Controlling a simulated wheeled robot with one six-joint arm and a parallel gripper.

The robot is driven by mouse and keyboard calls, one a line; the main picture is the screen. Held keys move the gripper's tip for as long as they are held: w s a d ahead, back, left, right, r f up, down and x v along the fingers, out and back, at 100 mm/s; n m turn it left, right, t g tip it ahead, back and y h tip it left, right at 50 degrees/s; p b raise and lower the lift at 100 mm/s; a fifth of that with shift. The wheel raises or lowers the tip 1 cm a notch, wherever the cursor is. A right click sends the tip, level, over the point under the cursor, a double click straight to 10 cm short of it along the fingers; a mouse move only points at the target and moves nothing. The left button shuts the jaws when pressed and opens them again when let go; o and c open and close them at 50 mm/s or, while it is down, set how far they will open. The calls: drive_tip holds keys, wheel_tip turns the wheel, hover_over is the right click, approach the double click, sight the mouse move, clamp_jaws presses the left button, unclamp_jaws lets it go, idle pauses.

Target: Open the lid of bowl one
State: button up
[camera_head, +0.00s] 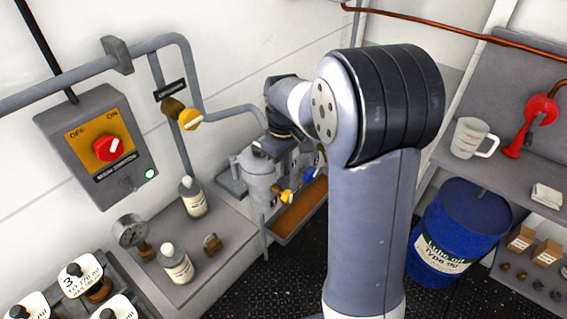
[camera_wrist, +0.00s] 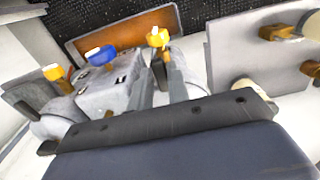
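A grey twin-bowl unit with round grey housings (camera_head: 262,185) stands by the wall in the head view, partly hidden by my arm. In the wrist view its grey body (camera_wrist: 103,90) lies left of my fingers, with a round housing at its left. I cannot read which bowl is bowl one, and no lid is clearly seen raised. A blue handle (camera_wrist: 100,54) and yellow handles (camera_wrist: 158,38) show on the unit. My gripper (camera_wrist: 163,82) is over the unit, its two grey fingers pointing toward a yellow handle; whether they grip anything is unclear.
A brown-bottomed tray (camera_head: 298,212) lies in front of the unit. A red-knob switch box (camera_head: 107,148) hangs on the wall. A blue drum (camera_head: 460,230) stands right of my arm.

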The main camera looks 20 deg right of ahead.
clamp_jaws()
drive_tip(key=s+a+m, duration=0.6)
drive_tip(key=a+m, duration=0.2)
drive_tip(key=a, duration=0.1)
drive_tip(key=w+a+m+p, duration=0.1)
drive_tip(key=w+a+m, duration=0.1)
drive_tip(key=a+m, duration=0.8)
drive_tip(key=shift+a+p, duration=0.3)
drive_tip(key=shift+a, duration=0.25)
idle(0.5)
